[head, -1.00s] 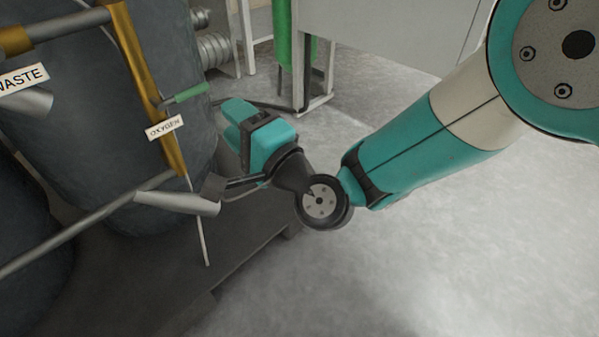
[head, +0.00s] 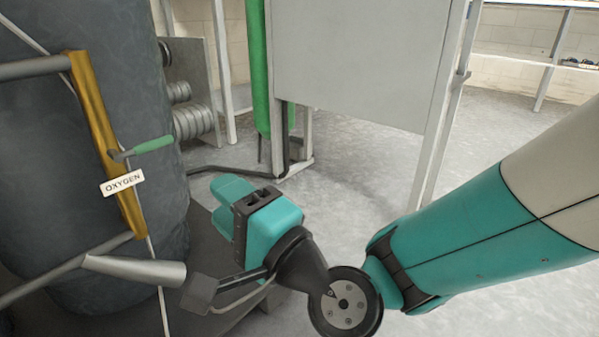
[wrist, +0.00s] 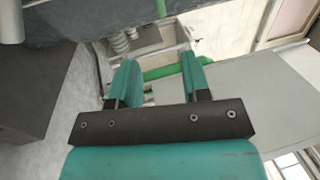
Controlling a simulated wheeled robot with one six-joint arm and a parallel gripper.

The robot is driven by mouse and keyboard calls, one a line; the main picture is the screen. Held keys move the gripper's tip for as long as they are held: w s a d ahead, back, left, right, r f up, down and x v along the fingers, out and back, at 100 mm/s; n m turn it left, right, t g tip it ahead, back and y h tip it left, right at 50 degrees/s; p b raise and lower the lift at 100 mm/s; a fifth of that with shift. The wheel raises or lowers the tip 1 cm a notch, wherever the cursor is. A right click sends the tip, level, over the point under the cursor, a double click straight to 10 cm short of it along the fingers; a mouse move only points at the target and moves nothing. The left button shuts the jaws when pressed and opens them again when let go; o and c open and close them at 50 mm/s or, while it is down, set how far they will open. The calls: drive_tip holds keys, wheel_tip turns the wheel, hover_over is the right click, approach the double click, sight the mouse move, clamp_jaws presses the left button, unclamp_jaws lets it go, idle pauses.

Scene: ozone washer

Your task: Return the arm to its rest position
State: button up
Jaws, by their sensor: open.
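My gripper (head: 226,196) is teal with a black body and shows in the lower middle of the head view, at the end of my teal and white arm. In the wrist view the two fingers of my gripper (wrist: 158,88) stand apart with nothing between them. In the head view it points up and left, toward the dark tank with the green-handled valve (head: 151,146). It appears apart from the valve and holds nothing. The tip region is partly hidden by the gripper's own body.
An OXYGEN label (head: 122,183) hangs by a yellow bracket (head: 95,120) on the dark tank (head: 45,195). A grey pipe (head: 135,270) juts out close to my wrist. A green cylinder (head: 258,70) and a grey panel (head: 360,60) stand behind. Bare floor (head: 370,150) lies between.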

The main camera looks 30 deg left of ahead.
drive_tip(key=w+d+r+n+g+h+p, duration=0.3)
drive_tip(key=d+r+n+h+p, duration=0.4)
drive_tip(key=d+r+p, duration=0.8)
drive_tip(key=s+d+r+n+g+h+p, duration=0.1)
drive_tip(key=s+d+r+h+p, duration=0.2)
drive_tip(key=d, duration=0.5)
drive_tip(key=s+d+r+n+h+p, duration=0.1)
drive_tip(key=s+d+r+h+p, duration=0.15)
drive_tip(key=d+r+p, duration=0.4)
drive_tip(key=s+d+r+n+g+h+p, duration=0.1)
drive_tip(key=d+h+p, duration=0.2)
drive_tip(key=d, duration=0.7)
wheel_tip(320, 180, up, 36)
drive_tip(key=p, duration=3.6)
drive_tip(key=shift+a, duration=0.3)
drive_tip(key=shift+f, duration=0.1)
drive_tip(key=shift+a, duration=0.15)
